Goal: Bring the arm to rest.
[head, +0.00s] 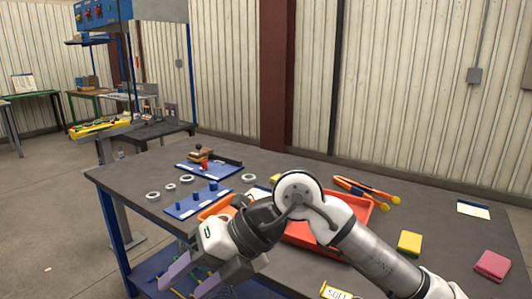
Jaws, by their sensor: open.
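My arm reaches in from the lower right of the head view and bends at a white joint above the table. My gripper (191,279) hangs at the lower left end of the arm, near the table's front edge. Its two purplish fingers are apart, and I see nothing between them. The arm hides part of the red tray (362,222) and part of the table behind it.
The dark table (137,178) holds a blue peg board (182,209), several pale rings (153,196), orange-handled tongs (367,191), a yellow block (409,243) and a pink block (492,264). The table's far right is mostly clear. Open floor lies left.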

